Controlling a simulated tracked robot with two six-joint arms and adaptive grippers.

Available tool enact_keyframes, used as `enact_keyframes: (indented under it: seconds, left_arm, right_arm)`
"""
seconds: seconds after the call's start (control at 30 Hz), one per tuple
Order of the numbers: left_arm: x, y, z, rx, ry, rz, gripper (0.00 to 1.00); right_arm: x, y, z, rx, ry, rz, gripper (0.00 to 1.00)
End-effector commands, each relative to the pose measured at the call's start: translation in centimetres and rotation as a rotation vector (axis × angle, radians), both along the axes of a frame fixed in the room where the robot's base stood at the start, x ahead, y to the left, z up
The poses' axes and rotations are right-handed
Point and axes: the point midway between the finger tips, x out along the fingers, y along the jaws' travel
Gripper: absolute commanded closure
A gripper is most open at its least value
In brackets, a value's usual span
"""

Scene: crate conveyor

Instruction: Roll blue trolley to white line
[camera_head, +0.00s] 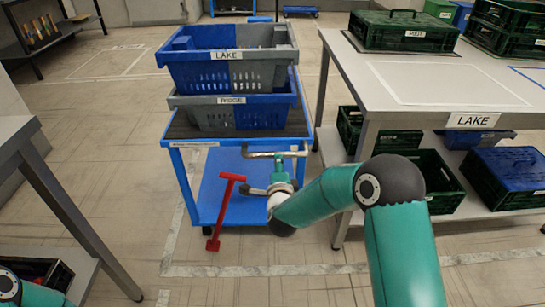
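The blue trolley (215,190) stands in the middle, with a dark top deck and a lower blue shelf. A silver handle bar (262,154) is at its near right side. A worn white line (260,270) runs across the floor in front of the trolley. My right arm comes in from the right, and my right gripper (279,168) is at the handle bar. Its fingers are small and partly hidden, so I cannot tell whether they are closed on the bar. My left arm shows only at the bottom left corner; its gripper is out of view.
Two stacked blue-grey crates, labelled LAKE (226,55) and RIDGE (232,100), ride on the trolley. A red T-shaped bar (224,210) slants at its near side. A table (400,85) with green crates stands close right; another table (60,200) is left. Floor in front is clear.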

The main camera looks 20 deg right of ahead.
Motion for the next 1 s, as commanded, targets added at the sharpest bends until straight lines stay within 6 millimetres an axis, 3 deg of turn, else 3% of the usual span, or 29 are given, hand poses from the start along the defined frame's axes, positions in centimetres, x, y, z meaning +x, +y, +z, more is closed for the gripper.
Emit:
enact_keyframes:
  seconds: [0.2, 0.4, 0.6, 0.9, 1.0]
  left_arm:
    - [0.0, 0.0, -0.6, 0.000, 0.000, 0.000, 0.60]
    - [0.0, 0.0, -0.9, 0.000, 0.000, 0.000, 0.60]
    - [0.0, 0.0, -1.0, 0.000, 0.000, 0.000, 0.60]
    - [0.0, 0.0, -1.0, 0.000, 0.000, 0.000, 0.60]
    - [0.0, 0.0, -1.0, 0.000, 0.000, 0.000, 0.60]
  right_arm:
    - [4.3, -1.2, -1.1, 0.001, -0.001, 0.000, 0.53]
    - [6.9, -1.9, -1.6, 0.000, 0.000, 0.000, 0.53]
    - [7.9, -2.2, -1.8, 0.000, 0.001, 0.002, 0.53]
    - [8.1, -2.2, -1.8, 0.000, 0.001, 0.003, 0.53]
    - [8.1, -2.2, -1.8, 0.000, 0.001, 0.003, 0.69]
